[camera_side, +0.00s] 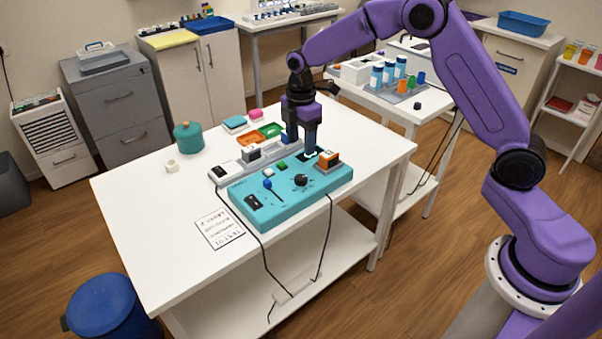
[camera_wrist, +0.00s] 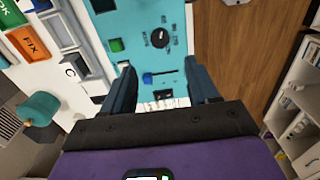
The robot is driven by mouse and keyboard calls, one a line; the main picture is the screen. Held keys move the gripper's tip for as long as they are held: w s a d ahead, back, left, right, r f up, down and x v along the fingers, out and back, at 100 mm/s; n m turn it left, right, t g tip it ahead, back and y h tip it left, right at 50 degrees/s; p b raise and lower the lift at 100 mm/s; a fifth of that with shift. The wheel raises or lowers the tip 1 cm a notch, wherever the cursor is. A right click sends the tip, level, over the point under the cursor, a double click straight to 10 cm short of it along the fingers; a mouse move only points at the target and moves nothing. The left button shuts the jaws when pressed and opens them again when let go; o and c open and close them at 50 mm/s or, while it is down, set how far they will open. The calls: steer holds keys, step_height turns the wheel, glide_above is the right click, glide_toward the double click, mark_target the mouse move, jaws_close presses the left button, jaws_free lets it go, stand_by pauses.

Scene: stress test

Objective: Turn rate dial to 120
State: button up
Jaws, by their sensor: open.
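The teal control panel (camera_side: 290,209) lies on the white table, and it also fills the upper middle of the wrist view (camera_wrist: 135,22). Its round black dial (camera_side: 301,179) is near the front right; the dial also shows in the wrist view (camera_wrist: 160,38), with small marks around it that are too small to read. My gripper (camera_side: 307,148) points down over the back of the panel, behind the dial and apart from it. In the wrist view its two fingers (camera_wrist: 164,88) are spread, with nothing held between them.
The panel also carries a green button (camera_side: 282,165), a blue-knobbed control (camera_side: 267,184) and a black switch (camera_side: 252,201). Orange and green trays (camera_side: 250,139) lie behind. The table's front left is mostly clear.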

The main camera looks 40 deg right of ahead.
mark_target(301, 177)
step_height(301, 177, down, 11)
steer(key=shift+f, duration=0.15)
stand_by(0.4)
steer(key=c, duration=1)
